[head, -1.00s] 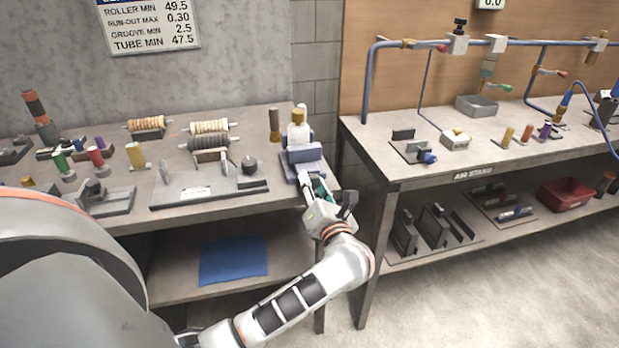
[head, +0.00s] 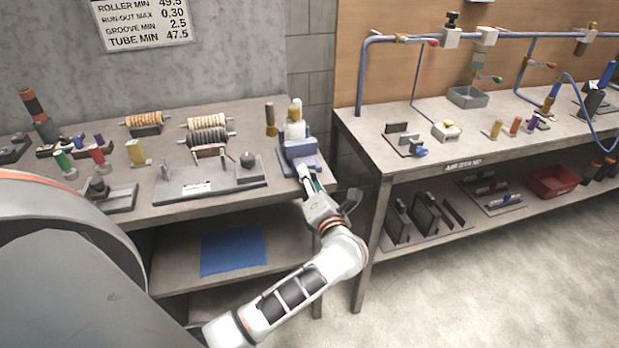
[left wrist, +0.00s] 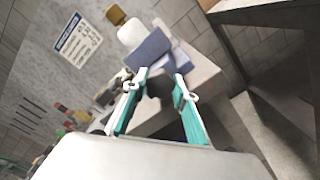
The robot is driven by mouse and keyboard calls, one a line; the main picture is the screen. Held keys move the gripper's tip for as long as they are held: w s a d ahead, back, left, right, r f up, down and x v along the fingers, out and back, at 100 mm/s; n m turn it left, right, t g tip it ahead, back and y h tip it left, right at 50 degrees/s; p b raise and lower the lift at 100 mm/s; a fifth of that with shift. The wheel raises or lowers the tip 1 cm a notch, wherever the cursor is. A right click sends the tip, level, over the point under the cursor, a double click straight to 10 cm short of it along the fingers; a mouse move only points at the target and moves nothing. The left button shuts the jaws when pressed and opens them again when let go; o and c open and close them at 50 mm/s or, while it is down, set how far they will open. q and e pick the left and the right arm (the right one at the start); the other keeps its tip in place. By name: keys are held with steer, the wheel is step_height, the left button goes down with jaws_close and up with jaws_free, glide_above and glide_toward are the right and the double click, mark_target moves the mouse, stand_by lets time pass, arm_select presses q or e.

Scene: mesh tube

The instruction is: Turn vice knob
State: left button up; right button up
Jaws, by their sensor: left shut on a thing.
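My left gripper (head: 311,186) is at the vice's front, low by the bench edge. In the left wrist view its two teal-padded fingers (left wrist: 162,79) are shut on the dark vice knob (left wrist: 160,88), which sits between them. The head view hides most of the knob behind the gripper. My right gripper is not in view.
The left bench (head: 232,203) holds rollers (head: 208,136), a grey fixture plate (head: 208,190) and several coloured pieces left of the vice. A brown-handled tool (head: 270,120) stands behind it. A gap separates this bench from the air stand bench (head: 400,172) at right.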

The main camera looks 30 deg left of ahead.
arm_select(q)
steer(key=o, duration=1.1)
steer(key=shift+s+d+f, duration=0.1)
steer(key=shift+d+f, duration=0.05)
steer(key=shift+r+v, duration=0.15)
steer(key=shift+v, duration=1.75)
steer(key=shift+r+v, duration=0.1)
steer(key=shift+v, duration=1.85)
